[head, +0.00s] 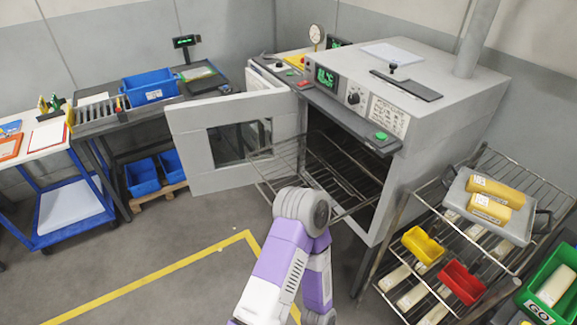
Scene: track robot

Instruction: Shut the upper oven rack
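The grey oven (440,130) stands at the centre right. Its door (188,142), with a window, is swung wide open to the left. A wire rack (283,163) sticks out of the oven's front opening, in front of the door's window. More wire bars (345,172) show inside the opening; I cannot tell clearly where one rack ends and another begins. Neither gripper shows.
A wire shelf cart (447,262) with yellow and red bins stands close right of the oven. A bench with a blue bin (150,86) and a blue cart (75,205) stand left. The floor front left, with yellow tape (150,279), is clear.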

